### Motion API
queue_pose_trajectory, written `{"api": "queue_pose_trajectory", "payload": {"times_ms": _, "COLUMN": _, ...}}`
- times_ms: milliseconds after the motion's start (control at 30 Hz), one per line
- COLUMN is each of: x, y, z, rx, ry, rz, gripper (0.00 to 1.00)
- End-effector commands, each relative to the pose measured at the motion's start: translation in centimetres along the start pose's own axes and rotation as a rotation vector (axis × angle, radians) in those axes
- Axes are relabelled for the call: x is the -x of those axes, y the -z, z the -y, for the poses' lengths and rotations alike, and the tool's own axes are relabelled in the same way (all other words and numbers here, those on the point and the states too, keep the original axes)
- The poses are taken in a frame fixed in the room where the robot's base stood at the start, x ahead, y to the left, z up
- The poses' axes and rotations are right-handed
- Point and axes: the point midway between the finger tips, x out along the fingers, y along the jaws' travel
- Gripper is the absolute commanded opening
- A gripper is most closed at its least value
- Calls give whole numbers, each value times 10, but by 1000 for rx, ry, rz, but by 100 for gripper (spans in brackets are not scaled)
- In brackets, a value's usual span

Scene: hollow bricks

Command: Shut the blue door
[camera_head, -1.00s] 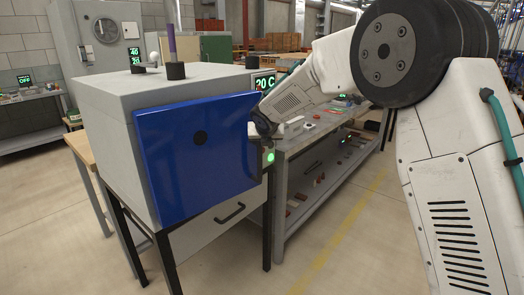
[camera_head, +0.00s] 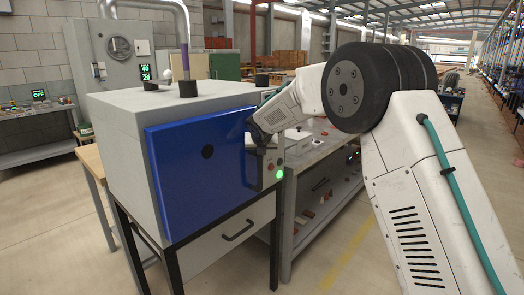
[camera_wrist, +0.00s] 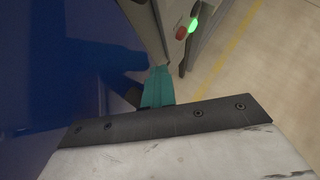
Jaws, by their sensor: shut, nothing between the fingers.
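The blue door (camera_head: 205,172) is on the front of a grey box-shaped oven (camera_head: 120,130). It lies flat or nearly flat against the front; I cannot tell whether a small gap is left. My gripper (camera_head: 255,172) is at the door's right edge, partly dark against it.
A green light (camera_head: 280,175) and a red button (camera_wrist: 181,33) are on the panel right of the door. A drawer (camera_head: 225,238) is below. A grey workbench (camera_head: 318,155) with small items stands to the right. The floor (camera_head: 350,265) in front is clear.

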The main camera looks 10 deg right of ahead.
Motion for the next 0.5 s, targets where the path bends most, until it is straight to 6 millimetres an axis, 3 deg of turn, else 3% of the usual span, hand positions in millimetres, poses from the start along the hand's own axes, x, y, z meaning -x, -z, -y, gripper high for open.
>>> {"api": "queue_pose_trajectory", "payload": {"times_ms": 33, "x": -2, "y": 2, "z": -8, "rx": 6, "ry": -13, "rz": 4, "gripper": 0}}
{"api": "queue_pose_trajectory", "payload": {"times_ms": 233, "x": 6, "y": 7, "z": 0, "rx": 7, "ry": -14, "rz": 3, "gripper": 0}}
{"api": "queue_pose_trajectory", "payload": {"times_ms": 367, "x": 17, "y": 16, "z": 17, "rx": 7, "ry": -12, "rz": 0, "gripper": 0}}
{"api": "queue_pose_trajectory", "payload": {"times_ms": 500, "x": 47, "y": 9, "z": 38, "rx": 3, "ry": -9, "rz": 4, "gripper": 0}}
